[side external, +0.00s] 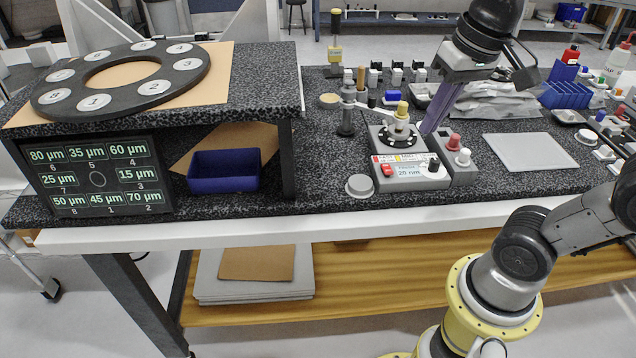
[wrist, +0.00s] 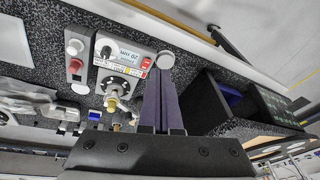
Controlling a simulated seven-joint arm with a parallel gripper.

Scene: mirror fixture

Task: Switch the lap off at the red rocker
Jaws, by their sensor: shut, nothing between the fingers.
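In the wrist view the red rocker (wrist: 146,64) lies just left of the fingertips. My gripper (side external: 430,132) is shut and empty, its long purple fingers angled down beside the lap's right rear. In the wrist view my gripper (wrist: 162,72) points up the picture. Contact cannot be told; the rocker's position is too small to read.
A side box with a red knob (side external: 454,140) and a white knob (side external: 463,157) adjoins the lap. A grey round puck (side external: 360,186) lies at its front left. A blue tray (side external: 224,171) sits under the raised shelf. A grey plate (side external: 530,150) lies to the right.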

